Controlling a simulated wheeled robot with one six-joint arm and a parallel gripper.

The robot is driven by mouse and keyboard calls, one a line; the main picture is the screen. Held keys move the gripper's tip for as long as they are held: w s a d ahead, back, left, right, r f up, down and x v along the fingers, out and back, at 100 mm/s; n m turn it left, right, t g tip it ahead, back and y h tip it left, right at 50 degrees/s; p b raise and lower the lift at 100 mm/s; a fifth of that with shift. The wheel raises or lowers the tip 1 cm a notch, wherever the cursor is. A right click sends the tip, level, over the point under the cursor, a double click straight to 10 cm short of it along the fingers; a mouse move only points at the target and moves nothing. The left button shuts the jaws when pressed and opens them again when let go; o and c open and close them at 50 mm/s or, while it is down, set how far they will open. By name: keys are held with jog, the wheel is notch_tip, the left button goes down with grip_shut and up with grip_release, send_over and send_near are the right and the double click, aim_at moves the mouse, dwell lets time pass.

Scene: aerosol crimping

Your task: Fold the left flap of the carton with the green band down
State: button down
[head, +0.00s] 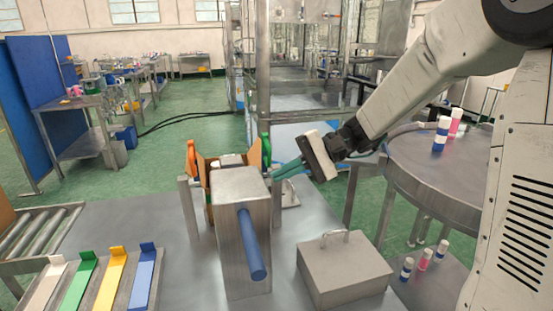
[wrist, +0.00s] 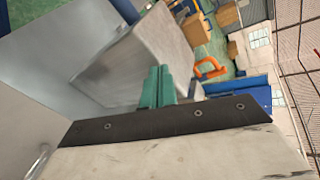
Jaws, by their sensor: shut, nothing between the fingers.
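The carton (head: 256,155) shows only in part in the head view, behind a grey metal housing; brown upright flaps stick up above it. Its left flap (head: 205,170) stands up beside an orange piece.
The grey housing (head: 242,215) with a blue bar stands in front of the carton. An orange upright piece (head: 195,163) and a green one (head: 266,150) flank it. A grey lidded box (head: 343,275) sits right. Coloured strips (head: 115,275) lie front left. A round table (head: 440,165) stands right.

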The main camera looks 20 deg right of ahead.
jog(key=w+d+f+m+t+y, duration=0.1)
jog(key=w+d+f+m+t, duration=0.4)
jog(key=w, duration=0.5)
jog(key=w+d+f+m+t+y, duration=0.25)
jog(key=w+d+f+t, duration=0.45)
jog(key=w, duration=0.4)
jog(key=m+t+h, duration=0.2)
jog(key=m+t, duration=0.1)
jog(key=t, duration=0.2)
send_near(259, 157)
notch_tip(259, 157, up, 5)
jog(key=w, duration=0.2)
jog(key=shift+w+a+r+h, duration=0.1)
jog(key=shift+a+r+h, duration=0.15)
jog(key=shift+a, duration=0.15)
jog(key=shift+d+r, duration=0.1)
jog(key=shift+d, duration=0.05)
